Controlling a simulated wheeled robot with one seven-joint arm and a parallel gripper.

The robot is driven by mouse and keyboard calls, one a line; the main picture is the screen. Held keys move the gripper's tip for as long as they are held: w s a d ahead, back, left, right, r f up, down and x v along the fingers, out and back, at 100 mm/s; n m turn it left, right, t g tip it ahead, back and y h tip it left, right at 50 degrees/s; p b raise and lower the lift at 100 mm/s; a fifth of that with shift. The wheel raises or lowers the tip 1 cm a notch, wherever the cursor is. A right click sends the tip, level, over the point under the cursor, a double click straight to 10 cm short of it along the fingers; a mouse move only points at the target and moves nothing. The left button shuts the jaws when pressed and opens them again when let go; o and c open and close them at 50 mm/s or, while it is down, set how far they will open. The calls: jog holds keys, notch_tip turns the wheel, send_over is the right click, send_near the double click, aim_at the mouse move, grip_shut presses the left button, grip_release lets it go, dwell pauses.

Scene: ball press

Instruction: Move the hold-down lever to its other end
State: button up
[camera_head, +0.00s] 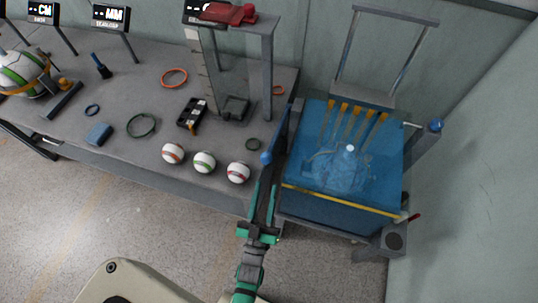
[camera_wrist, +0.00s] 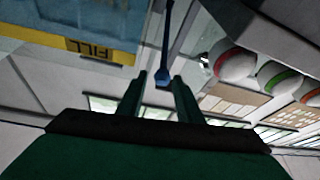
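My gripper (camera_head: 264,185) is at the tank's front left, close to the knob. Its two fingers (camera_wrist: 160,78) are apart, with gaps visible on both sides of the blue end. I cannot tell its depth between them. A second blue knob (camera_head: 436,125) is on the tank's right side. No label shows which is the hold-down lever.
The grey table (camera_head: 130,175) at the left holds three striped balls (camera_head: 204,162), rings and a clear column (camera_head: 232,75). A yellow strip (camera_wrist: 95,50) marked FILL is on the tank's front edge. A wall is close at the right. The floor in front is open.

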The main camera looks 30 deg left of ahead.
aim_at(269, 156)
jog(key=shift+n+y, duration=0.3)
jog(key=x, duration=1.2)
jog(key=shift+s+a, duration=0.1)
jog(key=shift+a, duration=0.25)
jog(key=shift+c, duration=0.3)
grip_shut()
